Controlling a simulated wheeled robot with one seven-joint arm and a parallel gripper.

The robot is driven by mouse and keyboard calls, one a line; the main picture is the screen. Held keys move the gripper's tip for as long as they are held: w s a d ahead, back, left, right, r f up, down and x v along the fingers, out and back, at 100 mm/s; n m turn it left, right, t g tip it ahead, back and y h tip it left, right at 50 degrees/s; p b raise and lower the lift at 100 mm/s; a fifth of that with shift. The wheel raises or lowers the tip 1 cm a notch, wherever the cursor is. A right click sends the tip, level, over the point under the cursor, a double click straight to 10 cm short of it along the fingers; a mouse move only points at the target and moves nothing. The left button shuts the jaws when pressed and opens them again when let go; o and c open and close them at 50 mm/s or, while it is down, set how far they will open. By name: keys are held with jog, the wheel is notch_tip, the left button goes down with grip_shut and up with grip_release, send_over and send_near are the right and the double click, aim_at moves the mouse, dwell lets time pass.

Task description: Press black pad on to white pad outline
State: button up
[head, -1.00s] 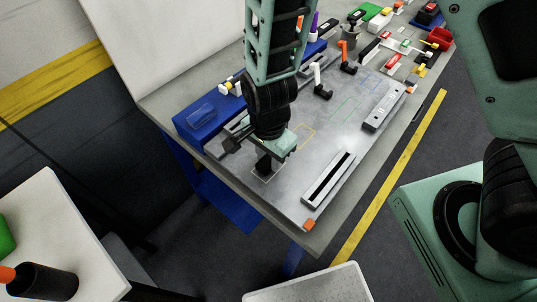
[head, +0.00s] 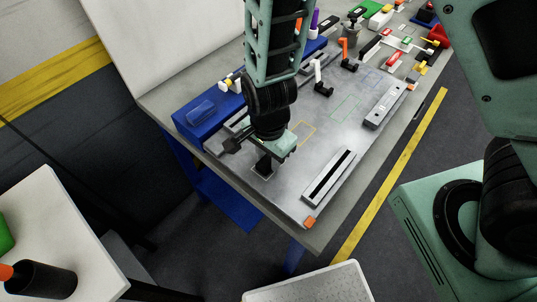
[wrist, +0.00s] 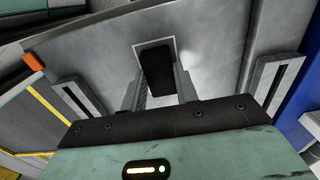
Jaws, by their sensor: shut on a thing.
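The black pad (head: 264,166) is upright between the fingers of my gripper (head: 268,156), low over the near left corner of the metal plate (head: 300,182). In the wrist view the black pad (wrist: 157,72) sits between the two grey fingers of my gripper (wrist: 157,90), which are shut on it. The white pad outline (wrist: 141,46) shows around the far end of the pad, and the pad overlaps its inside. I cannot tell whether the pad touches the plate. The near part of the outline is hidden by the pad and fingers.
A yellow outline (head: 309,128) and a green outline (head: 345,107) lie farther back on the plate. A slotted rail (head: 330,177) stands to the right. The plate's middle is clear.

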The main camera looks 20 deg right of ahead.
aim_at(269, 160)
jog(key=o, duration=0.9)
notch_tip(269, 160, up, 17)
jog(key=shift+r+p, duration=0.15)
jog(key=shift+p, duration=0.65)
